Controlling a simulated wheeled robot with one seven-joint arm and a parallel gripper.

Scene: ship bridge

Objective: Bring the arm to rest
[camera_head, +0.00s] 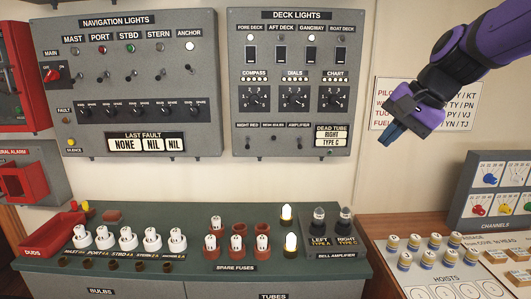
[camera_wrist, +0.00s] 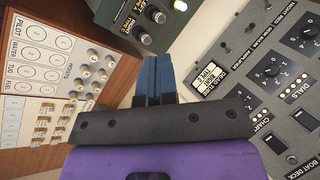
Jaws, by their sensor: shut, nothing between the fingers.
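My gripper (camera_head: 392,133) is at the upper right in the head view, on the end of my purple and black arm. It hangs in the air in front of the wall sign and right of the deck lights panel. Its blue fingers are together and hold nothing. In the wrist view the shut fingers (camera_wrist: 153,78) point up the picture, towards the bench.
The deck lights panel (camera_head: 289,122) and navigation lights panel (camera_head: 128,122) hang on the wall. A green bench (camera_head: 190,269) carries fuses and tubes. A wooden desk (camera_head: 377,232) holds the hoists board (camera_head: 425,284) with several pegs and the channels box (camera_head: 470,185). The air around my gripper is free.

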